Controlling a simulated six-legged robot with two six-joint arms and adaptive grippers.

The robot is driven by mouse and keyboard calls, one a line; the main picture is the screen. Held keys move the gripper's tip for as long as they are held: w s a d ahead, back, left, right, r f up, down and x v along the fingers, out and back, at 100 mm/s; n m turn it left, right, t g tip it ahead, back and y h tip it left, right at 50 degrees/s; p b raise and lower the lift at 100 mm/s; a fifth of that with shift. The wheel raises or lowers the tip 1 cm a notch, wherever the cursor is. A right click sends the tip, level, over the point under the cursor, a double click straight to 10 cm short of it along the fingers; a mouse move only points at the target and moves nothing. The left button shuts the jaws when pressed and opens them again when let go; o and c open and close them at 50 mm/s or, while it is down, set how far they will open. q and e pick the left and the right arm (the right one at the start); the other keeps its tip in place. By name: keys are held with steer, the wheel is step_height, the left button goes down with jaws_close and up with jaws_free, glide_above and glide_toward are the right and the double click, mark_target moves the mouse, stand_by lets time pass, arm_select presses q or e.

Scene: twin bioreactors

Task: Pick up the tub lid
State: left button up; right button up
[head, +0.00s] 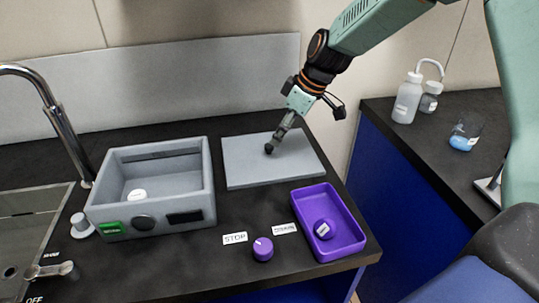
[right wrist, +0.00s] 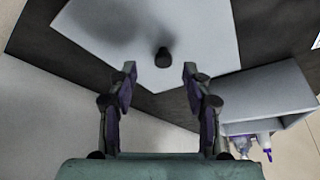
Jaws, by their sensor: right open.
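The tub lid (head: 240,172) is a flat grey plate lying on the dark counter, right of the grey tub (head: 200,192). In the right wrist view the lid (right wrist: 205,40) has a small black knob (right wrist: 162,57) standing on it. My right gripper (head: 275,140) reaches down over the lid from the upper right. In the right wrist view its two fingers (right wrist: 159,70) are spread wide with nothing between them, and the knob shows ahead of the gap. In the head view the fingers overlap the knob area, so contact cannot be told. My left gripper is not in view.
The tub holds a small white-topped item (head: 137,195). A purple tray (head: 350,243) with a purple item in it stands front right. A purple knob (head: 263,248) and a STOP label (head: 235,238) are at the front. A tap (head: 55,110) rises at left. Bottles (head: 407,100) stand on the right counter.

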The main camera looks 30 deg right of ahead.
mark_target(269, 145)
steer(key=a+f, duration=0.1)
steer(key=w+f, duration=0.1)
steer(key=a+f+b, duration=0.1)
steer(key=shift+w+a+f, duration=0.15)
steer(key=shift+w+a, duration=0.1)
steer(key=shift+a, duration=0.05)
steer(key=shift+d+f, duration=0.1)
steer(key=shift+f, duration=0.1)
steer(key=shift+d+f, duration=0.1)
steer(key=shift+d, duration=0.25)
steer(key=shift+w+a, duration=0.15)
steer(key=shift+a, duration=0.3)
steer(key=c, duration=0.3)
steer(key=shift+d, duration=0.3)
steer(key=c, duration=0.6)
steer(key=shift+a, duration=0.2)
jaws_close()
steer(key=shift+d, duration=0.1)
